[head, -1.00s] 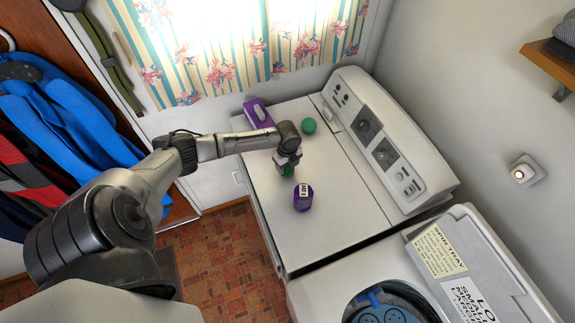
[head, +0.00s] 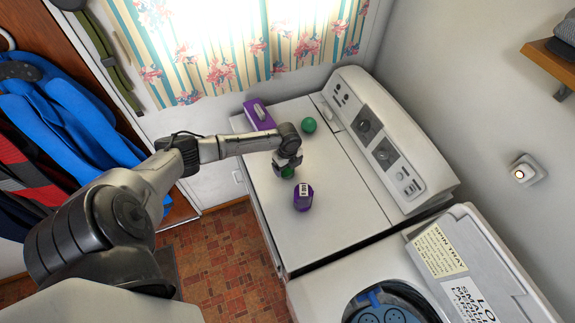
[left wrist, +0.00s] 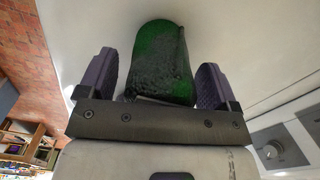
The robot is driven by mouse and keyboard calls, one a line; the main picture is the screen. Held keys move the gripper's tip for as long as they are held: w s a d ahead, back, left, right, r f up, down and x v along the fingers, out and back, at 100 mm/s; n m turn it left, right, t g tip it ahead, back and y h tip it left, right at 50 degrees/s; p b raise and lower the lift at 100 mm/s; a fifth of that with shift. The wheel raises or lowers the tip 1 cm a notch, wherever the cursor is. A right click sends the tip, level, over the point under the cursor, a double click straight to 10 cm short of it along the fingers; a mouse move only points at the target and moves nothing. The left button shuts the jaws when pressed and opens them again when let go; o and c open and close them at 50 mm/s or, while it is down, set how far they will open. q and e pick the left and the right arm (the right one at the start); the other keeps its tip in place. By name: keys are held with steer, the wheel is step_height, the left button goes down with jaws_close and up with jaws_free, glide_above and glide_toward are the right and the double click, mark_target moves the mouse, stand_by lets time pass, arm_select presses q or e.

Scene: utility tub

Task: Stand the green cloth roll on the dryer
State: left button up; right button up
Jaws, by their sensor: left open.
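The green cloth roll (left wrist: 160,62) sits between the two purple-padded fingers of my left gripper (left wrist: 155,78) in the left wrist view. A gap shows on each side of it, so the open fingers are apart from it. In the head view my left gripper (head: 287,164) is low over the dryer top (head: 325,238), with a bit of the green roll (head: 288,172) showing below it. The roll appears to rest on the white top; the gripper hides most of it. My right gripper is not in view.
A purple can-like item with a pale label (head: 303,197) stands close in front of my gripper. A round green object (head: 309,125) and a purple box (head: 259,114) are farther back. The dryer's control panel (head: 385,140) rises at right. The front of the top is clear.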

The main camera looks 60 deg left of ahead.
arm_select(q)
steer(key=shift+r, duration=0.3)
step_height(320, 180, up, 10)
steer(key=shift+f, duration=0.15)
steer(key=shift+r, duration=1)
stand_by(0.9)
